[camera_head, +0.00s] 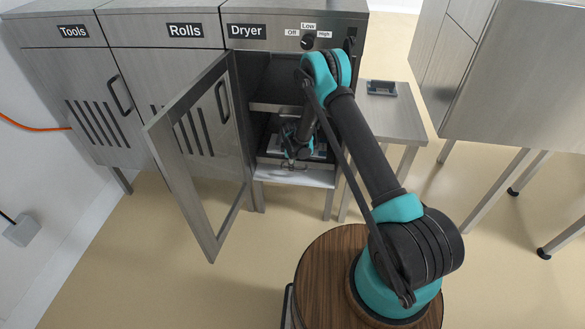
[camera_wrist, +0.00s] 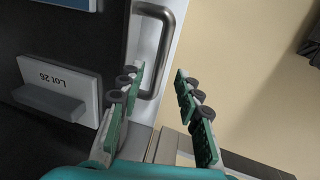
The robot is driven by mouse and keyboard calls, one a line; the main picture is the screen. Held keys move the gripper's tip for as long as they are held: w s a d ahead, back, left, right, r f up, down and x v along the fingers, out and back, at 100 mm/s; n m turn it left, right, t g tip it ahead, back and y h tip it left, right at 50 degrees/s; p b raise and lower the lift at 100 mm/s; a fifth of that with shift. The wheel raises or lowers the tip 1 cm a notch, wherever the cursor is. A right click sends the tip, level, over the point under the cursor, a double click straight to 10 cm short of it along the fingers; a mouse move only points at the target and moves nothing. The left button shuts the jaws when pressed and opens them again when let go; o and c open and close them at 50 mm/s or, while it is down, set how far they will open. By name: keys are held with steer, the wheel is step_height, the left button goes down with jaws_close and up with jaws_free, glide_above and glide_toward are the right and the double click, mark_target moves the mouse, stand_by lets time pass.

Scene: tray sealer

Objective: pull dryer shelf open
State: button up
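The dryer (camera_head: 246,30) is the right-hand unit of the cabinet row, and its framed door (camera_head: 180,160) stands swung open to the left. Its pale lower shelf (camera_head: 296,177) shows at the front of the opening; I cannot tell how far out it is. The shelf's grey bar handle (camera_wrist: 171,50) is on the shelf's light front edge in the wrist view. My gripper (camera_head: 290,153) is at the shelf front. In the wrist view my gripper (camera_wrist: 164,80) has its green-padded fingers apart, with the handle near the left fingertip and nothing clamped between them.
A box labelled "Lot 26" (camera_wrist: 60,82) sits on the dark shelf surface. A side table (camera_head: 390,122) with a small dark item (camera_head: 381,88) stands right of the dryer. The open door bounds the left side. Floor in front is clear.

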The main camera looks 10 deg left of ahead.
steer(key=shift+w+f, duration=0.15)
steer(key=shift+f, duration=0.5)
steer(key=shift+w+f, duration=0.15)
steer(key=shift+f, duration=0.5)
jaws_close()
